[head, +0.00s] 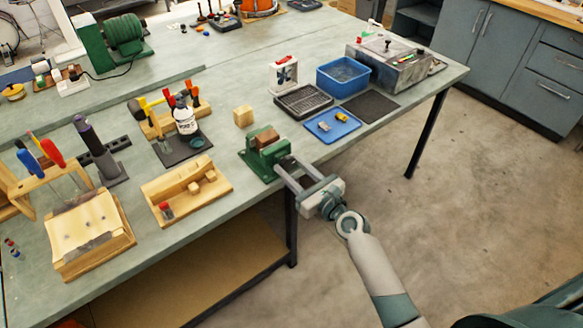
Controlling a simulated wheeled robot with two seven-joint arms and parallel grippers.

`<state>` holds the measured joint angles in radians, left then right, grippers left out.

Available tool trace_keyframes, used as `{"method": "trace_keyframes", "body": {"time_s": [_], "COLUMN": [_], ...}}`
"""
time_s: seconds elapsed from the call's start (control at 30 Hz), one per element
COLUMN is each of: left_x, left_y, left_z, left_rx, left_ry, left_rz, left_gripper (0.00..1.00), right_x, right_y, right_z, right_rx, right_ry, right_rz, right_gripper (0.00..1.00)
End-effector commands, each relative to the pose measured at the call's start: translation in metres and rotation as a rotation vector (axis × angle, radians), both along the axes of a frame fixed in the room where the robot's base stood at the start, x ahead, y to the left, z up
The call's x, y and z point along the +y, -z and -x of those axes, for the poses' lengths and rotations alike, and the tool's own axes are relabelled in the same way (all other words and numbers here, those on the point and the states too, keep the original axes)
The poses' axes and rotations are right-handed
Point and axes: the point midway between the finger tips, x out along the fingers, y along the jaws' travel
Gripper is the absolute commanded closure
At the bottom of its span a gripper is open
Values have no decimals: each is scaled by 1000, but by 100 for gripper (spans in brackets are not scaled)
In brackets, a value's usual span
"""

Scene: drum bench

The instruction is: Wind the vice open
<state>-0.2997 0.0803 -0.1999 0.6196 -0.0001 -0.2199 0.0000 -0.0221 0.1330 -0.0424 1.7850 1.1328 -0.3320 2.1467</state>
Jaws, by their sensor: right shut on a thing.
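The green vice (259,163) is fixed at the near edge of the bench, with a brown block (266,138) showing at its top between the jaws. My right gripper (287,171) reaches in from the lower right. Its two fingers lie against the front of the vice, at the handle. The fingers are closed on the handle, which they mostly hide. How far the vice jaws stand apart is hard to tell at this size. My left gripper is not in view.
A pale wooden cube (243,117) stands behind the vice. A wooden tray (186,190) lies to its left. A blue mat (332,125) with small parts and a black crate (303,101) lie to its right. The floor in front of the bench is clear.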

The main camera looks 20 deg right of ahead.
Motion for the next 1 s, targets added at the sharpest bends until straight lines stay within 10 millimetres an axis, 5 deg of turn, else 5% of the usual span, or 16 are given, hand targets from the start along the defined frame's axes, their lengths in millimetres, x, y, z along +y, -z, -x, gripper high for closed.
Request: {"method": "trace_keyframes", "body": {"time_s": [0.37, 1.0], "left_x": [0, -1], "left_y": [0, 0], "left_z": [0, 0], "left_rx": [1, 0], "left_ry": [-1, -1], "left_rz": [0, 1], "left_gripper": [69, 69], "right_x": [0, -1], "right_y": [0, 0], "right_z": [0, 0], "right_rx": [-51, -248], "right_ry": [-1, -1], "right_rz": [142, 683], "right_gripper": [83, 83]}}
